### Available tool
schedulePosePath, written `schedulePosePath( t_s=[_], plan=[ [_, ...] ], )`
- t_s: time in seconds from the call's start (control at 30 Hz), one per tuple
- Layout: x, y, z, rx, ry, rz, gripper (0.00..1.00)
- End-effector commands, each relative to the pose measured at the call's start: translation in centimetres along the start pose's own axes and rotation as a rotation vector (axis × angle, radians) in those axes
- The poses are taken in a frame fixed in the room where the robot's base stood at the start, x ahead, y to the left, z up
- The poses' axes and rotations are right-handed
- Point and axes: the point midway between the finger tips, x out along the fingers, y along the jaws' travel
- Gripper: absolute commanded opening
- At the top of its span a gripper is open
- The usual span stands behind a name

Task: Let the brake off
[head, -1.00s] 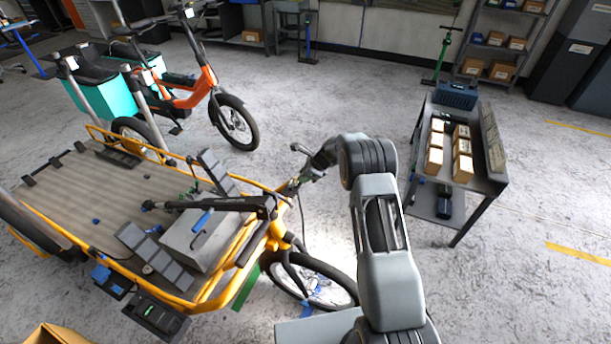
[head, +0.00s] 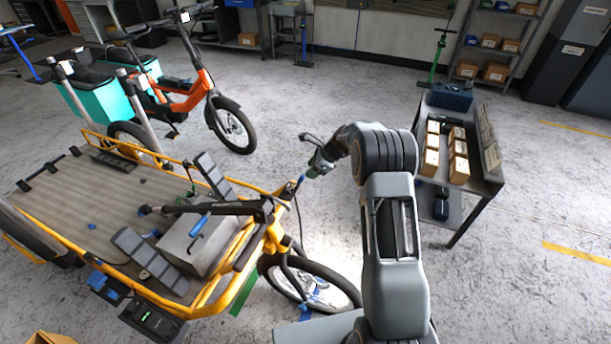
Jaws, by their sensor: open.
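The yellow cargo bike (head: 222,290) stands at the left with its flat wooden deck (head: 85,200) and front wheel (head: 318,285) in view. A dark handlebar (head: 228,208) lies across its front, with a blue lever-like part (head: 199,224) beside it. A small blue piece (head: 300,180) shows near the bike's front corner, just below my gripper. I cannot tell which part is the brake. My gripper (head: 308,152) is open, above and to the right of the front corner. It appears empty; its fingertips are small and hard to make out.
A grey cart (head: 480,187) with small boxes (head: 432,160) stands right of my arm. An orange bike (head: 190,95) with teal boxes (head: 90,97) stands behind the yellow one. A grey box (head: 190,243) sits on the deck. Floor behind my gripper is clear.

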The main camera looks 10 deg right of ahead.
Motion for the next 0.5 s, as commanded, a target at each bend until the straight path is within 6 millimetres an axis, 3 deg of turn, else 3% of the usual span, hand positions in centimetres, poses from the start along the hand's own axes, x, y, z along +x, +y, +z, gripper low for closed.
schedulePosePath(
  t_s=[0.2,0.5],
  plan=[
    [-3.8,0.0,0.0,0.000,0.000,-0.001,0.45],
    [-5.9,0.1,-0.1,0.000,0.001,0.002,0.45]
  ],
)
